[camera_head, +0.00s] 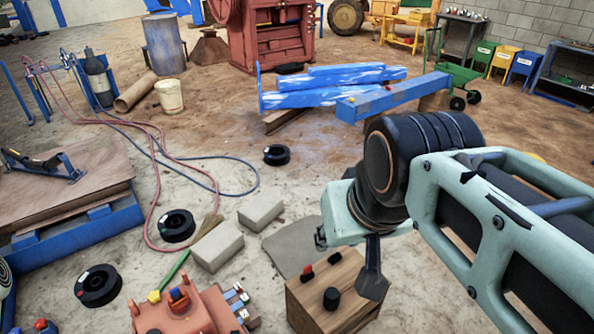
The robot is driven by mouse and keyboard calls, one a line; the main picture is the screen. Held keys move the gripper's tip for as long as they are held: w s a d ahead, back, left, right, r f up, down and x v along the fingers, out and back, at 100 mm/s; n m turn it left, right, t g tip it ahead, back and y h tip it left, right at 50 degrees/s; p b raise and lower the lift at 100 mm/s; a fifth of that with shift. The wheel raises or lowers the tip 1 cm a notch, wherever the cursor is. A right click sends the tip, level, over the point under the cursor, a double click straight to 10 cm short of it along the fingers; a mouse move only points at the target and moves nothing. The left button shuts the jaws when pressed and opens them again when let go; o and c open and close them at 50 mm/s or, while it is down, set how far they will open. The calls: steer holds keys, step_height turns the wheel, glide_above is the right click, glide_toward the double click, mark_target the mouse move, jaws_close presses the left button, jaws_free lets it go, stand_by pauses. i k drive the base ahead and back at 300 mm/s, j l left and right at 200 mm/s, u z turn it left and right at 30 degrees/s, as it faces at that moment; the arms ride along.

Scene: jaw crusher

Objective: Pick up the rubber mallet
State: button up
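A wooden crate (350,284) stands at the bottom centre. On its top are a short black cylinder (331,298) and small red-and-black items (307,271). The black cylinder may be the rubber mallet's head, but I cannot make out a handle, so I cannot say for sure. My gripper (368,275) hangs from the arm at the right, above and beside the crate's right side. One dark, flat finger shows pointing down; the rest is hidden by the wrist. I see nothing held in it.
Two grey blocks (217,246) lie left of the crate. A red machine (185,312) with blue parts stands at the bottom. Black spools (177,226), hoses and a green-handled broom (172,271) lie on the left floor. Blue beams (330,92) lie behind.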

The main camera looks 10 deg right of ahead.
mark_target(332, 296)
steer(key=i+l, duration=0.15)
steer(key=l, duration=0.2)
steer(key=i+l+u, duration=0.15)
steer(key=l, duration=0.6)
steer(key=i+l+u, duration=0.1)
steer(key=l, duration=0.3)
steer(key=i, duration=0.05)
